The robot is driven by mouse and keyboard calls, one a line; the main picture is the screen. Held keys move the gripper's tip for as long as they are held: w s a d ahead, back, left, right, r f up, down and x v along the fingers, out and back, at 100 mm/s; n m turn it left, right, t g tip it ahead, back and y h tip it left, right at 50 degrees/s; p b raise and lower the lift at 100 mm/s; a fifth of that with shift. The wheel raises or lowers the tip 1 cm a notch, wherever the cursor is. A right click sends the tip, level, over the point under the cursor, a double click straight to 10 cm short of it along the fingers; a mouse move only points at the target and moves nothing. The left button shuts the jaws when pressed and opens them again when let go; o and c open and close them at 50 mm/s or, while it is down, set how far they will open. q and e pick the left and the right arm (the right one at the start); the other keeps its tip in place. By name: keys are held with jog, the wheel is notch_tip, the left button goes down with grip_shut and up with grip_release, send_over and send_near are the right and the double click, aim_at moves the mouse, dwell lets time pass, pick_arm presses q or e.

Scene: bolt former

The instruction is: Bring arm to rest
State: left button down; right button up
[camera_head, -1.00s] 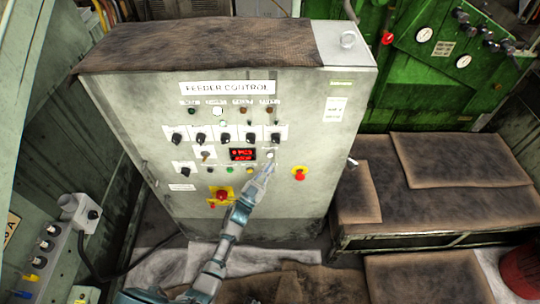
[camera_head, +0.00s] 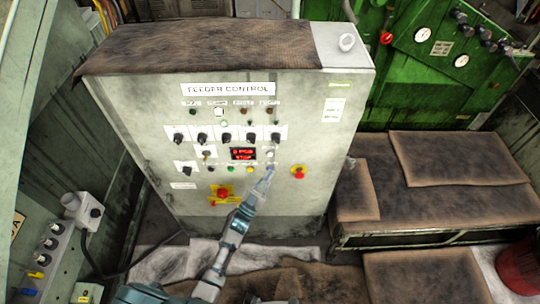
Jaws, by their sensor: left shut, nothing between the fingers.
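My left arm reaches up from the bottom of the head view. Its gripper (camera_head: 266,177) is shut and empty. It appears in front of the lower part of the feeder control cabinet (camera_head: 290,205), just below a white round button (camera_head: 270,154). I cannot tell whether the fingertips touch the panel. The cabinet's red display (camera_head: 243,154) is lit. My right gripper does not show.
The panel has several black knobs, a red emergency button on yellow (camera_head: 223,194) and another red button (camera_head: 299,172). A bench with brown mats (camera_head: 460,158) stands at right. A grey control box (camera_head: 45,245) is at lower left. A red bucket (camera_head: 520,268) stands at lower right.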

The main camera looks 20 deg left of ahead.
pick_arm(q)
jog(key=s+a+f+n+g+y, duration=0.1)
jog(key=s+f+n+g+y, duration=0.1)
jog(key=f, duration=0.9)
jog(key=s+a+f+n+g+y, duration=0.1)
jog(key=s+f+g+y, duration=0.15)
jog(key=f, duration=0.85)
jog(key=s+a+f+n+g+y, duration=0.1)
jog(key=s+f+g, duration=0.2)
jog(key=s+f, duration=0.45)
jog(key=s+a+f+g+y, duration=0.1)
jog(key=s+f+g+y, duration=0.2)
jog(key=f, duration=0.7)
jog(key=s+a+f+g, duration=0.1)
jog(key=s+f+g, duration=0.2)
jog(key=s, duration=0.9)
jog(key=s+a+f+g, duration=0.2)
jog(key=s+f+g, duration=0.2)
jog(key=s+f, duration=0.3)
jog(key=s+a+f+g, duration=0.1)
jog(key=s+f+g, duration=0.2)
jog(key=s, duration=1.4)
notch_tip(320, 180, down, 3)
jog(key=shift+a+n, duration=0.2)
jog(key=shift+n, duration=0.1)
jog(key=shift+w, duration=0.15)
